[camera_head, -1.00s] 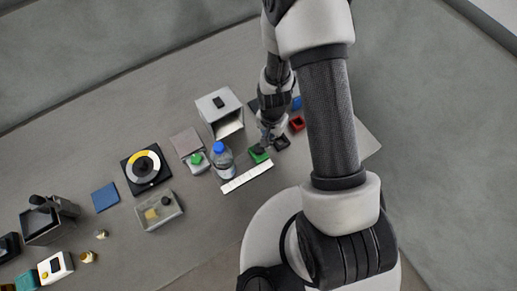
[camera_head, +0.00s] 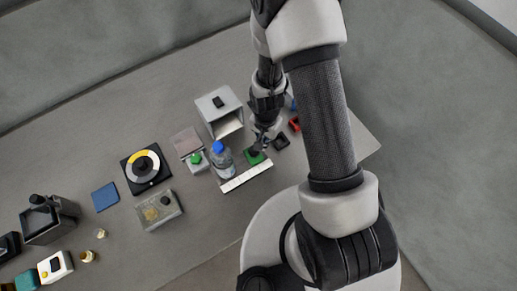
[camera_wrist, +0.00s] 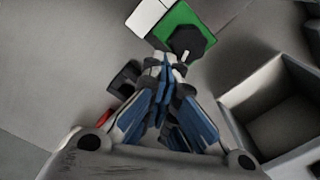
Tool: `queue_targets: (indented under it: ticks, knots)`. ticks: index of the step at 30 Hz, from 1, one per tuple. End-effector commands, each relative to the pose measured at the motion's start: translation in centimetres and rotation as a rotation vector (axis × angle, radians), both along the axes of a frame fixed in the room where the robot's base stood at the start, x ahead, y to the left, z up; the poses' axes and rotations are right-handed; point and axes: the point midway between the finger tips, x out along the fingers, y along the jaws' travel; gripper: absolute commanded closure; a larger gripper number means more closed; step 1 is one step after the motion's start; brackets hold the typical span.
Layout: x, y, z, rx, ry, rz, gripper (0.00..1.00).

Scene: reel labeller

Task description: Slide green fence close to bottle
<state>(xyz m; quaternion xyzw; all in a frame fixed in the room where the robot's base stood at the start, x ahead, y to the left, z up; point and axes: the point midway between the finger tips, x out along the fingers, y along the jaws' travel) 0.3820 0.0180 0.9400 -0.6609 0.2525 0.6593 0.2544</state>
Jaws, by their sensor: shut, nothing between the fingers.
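The green fence (camera_head: 252,161) lies on the table just right of the bottle (camera_head: 223,164), with a small gap between them in the head view. The bottle stands upright and has a blue cap. My gripper (camera_head: 259,149) is shut and empty, its tip at the fence's dark knob. In the wrist view the green fence (camera_wrist: 177,17) and its dark knob (camera_wrist: 190,42) lie just beyond my shut fingertips (camera_wrist: 166,60). I cannot tell whether they touch the knob. The bottle is not clear in the wrist view.
A white marked strip (camera_head: 246,177) runs in front of the bottle and fence. A grey box with an open front (camera_head: 218,112) stands behind. A green-topped button (camera_head: 194,159) is left of the bottle. A dark block (camera_head: 281,142) and a red one (camera_head: 294,124) lie to the right.

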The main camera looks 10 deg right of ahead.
Motion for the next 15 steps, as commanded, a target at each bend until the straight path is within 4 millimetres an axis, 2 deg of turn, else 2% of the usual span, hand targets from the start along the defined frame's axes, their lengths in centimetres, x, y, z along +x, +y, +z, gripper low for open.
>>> queue_targets:
  ticks: [1,15]
  knots:
    - [-0.5,0.2,-0.5,0.0,0.008,0.002,1.0]
    - [-0.7,1.3,-0.5,-0.001,0.006,0.002,1.0]
